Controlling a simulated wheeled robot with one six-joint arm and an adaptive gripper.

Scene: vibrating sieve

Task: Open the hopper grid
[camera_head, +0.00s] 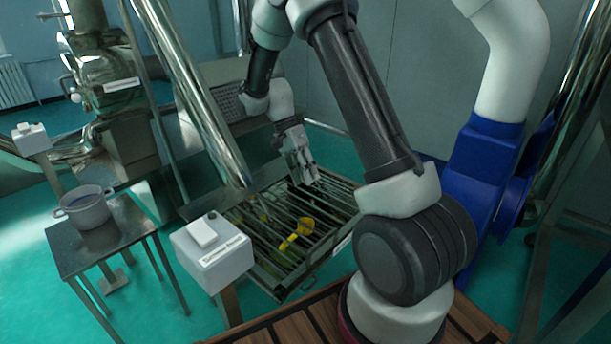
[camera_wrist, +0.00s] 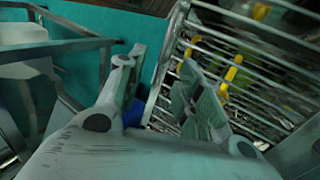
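The hopper grid (camera_head: 322,218) is a rack of parallel metal bars lying flat and closed over the hopper frame in the middle of the head view. In the wrist view the grid (camera_wrist: 245,45) fills the upper right, with its side rail running down between my fingers in the picture. My gripper (camera_head: 309,178) is above the far part of the grid in the head view. In the wrist view my gripper (camera_wrist: 162,92) has its two fingers spread apart, with nothing seen held. Whether a finger touches the grid I cannot tell.
Yellow pieces (camera_head: 297,233) show among the bars. A white box with a switch (camera_head: 212,250) stands at the hopper's near left. A slanted shiny pipe (camera_head: 195,100) rises over its left side. A metal table (camera_head: 115,232) with a pot (camera_head: 86,210) is farther left.

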